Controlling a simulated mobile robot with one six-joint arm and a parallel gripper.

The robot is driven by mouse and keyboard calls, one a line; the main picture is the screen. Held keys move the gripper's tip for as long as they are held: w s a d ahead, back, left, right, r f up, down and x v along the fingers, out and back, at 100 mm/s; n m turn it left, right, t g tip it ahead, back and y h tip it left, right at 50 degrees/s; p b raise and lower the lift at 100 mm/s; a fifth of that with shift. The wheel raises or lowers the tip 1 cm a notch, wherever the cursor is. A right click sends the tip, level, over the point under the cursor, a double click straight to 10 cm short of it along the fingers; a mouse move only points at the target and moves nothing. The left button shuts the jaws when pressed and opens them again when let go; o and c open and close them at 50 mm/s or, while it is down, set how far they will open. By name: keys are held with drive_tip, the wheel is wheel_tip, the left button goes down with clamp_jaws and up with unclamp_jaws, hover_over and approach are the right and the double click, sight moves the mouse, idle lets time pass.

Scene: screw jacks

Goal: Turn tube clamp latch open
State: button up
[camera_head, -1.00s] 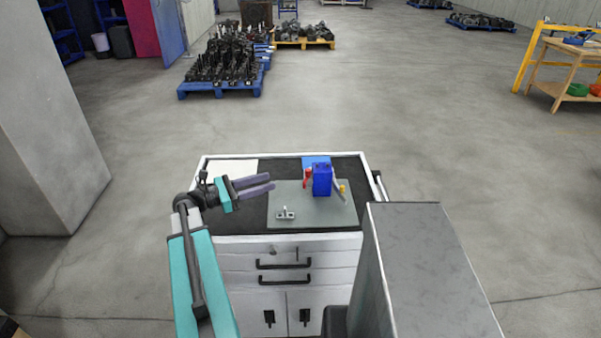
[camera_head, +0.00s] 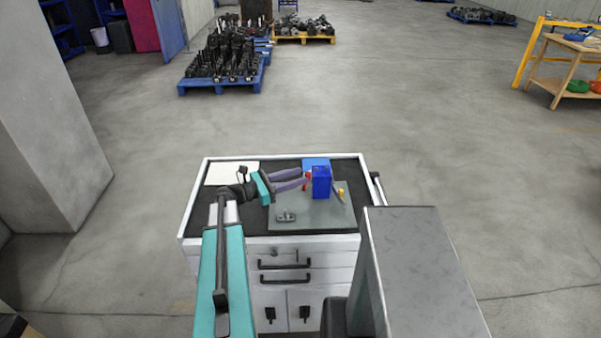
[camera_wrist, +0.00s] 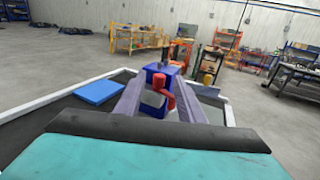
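The tube clamp is a blue block (camera_head: 321,183) standing on a grey plate on the cabinet top. It also shows ahead in the wrist view (camera_wrist: 153,78). Its red latch (camera_wrist: 163,88) is on the side facing my gripper, and in the head view it is a small red spot (camera_head: 308,176) at the block's left. My gripper (camera_head: 304,178) has two purple fingers spread apart, with the tips just left of the block. In the wrist view the latch appears between the fingers, nearer the right one. I cannot tell whether they touch.
The grey plate (camera_head: 290,208) bears a small metal fitting (camera_head: 286,217) at front left and a yellow piece (camera_head: 341,191) right of the block. A blue flat piece (camera_head: 316,163) lies behind. A white sheet (camera_head: 231,173) lies at back left. A tall grey box (camera_head: 420,260) stands front right.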

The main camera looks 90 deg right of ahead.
drive_tip(key=shift+x, duration=0.95)
clamp_jaws()
